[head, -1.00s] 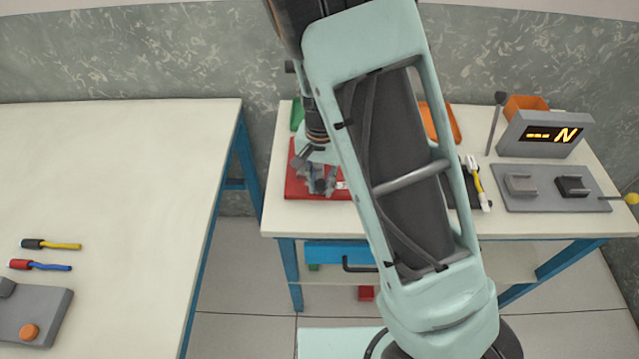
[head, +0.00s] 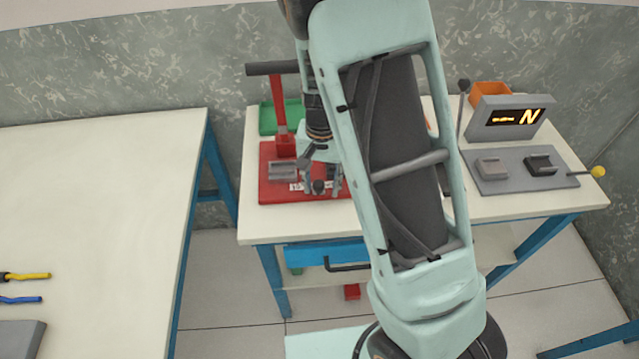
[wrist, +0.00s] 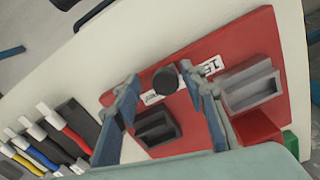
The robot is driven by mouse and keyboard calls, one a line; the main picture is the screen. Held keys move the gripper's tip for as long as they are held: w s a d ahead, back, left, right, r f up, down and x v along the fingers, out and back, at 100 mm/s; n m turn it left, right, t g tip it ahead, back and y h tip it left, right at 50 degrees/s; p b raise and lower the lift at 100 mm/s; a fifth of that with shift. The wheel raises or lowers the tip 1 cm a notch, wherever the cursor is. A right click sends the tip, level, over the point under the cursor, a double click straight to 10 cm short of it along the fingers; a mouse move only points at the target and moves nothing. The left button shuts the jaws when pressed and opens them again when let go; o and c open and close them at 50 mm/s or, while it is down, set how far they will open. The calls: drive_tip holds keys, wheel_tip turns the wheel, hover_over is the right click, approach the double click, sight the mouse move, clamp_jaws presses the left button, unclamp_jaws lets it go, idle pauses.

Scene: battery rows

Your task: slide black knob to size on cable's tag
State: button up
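The black knob (wrist: 165,80) stands at the edge of a red crimping base, over a white scale strip (wrist: 210,67); one printed number reads like 15. In the head view the knob (head: 318,187) is small, beside my gripper (head: 321,178). My gripper (wrist: 160,82) is open, with one finger on each side of the knob and a visible gap. I cannot tell how near the fingertips are in height. Cables with white tags, one of them red (wrist: 70,133), lie in a black holder at the lower left of the wrist view. Their tag text is unreadable.
A red press column with a black lever (head: 279,70) rises from the red base (head: 268,188), near a green tray (head: 268,118). A grey tester with a lit display (head: 511,116) stands at the right. My arm hides the table's middle.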

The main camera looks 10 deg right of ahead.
sight(321, 183)
drive_tip(key=shift+a+r, duration=0.1)
drive_tip(key=shift+a, duration=0.05)
drive_tip(key=shift+r, duration=0.3)
wheel_tip(321, 183, up, 11)
idle(0.3)
drive_tip(key=shift+r, duration=0.1)
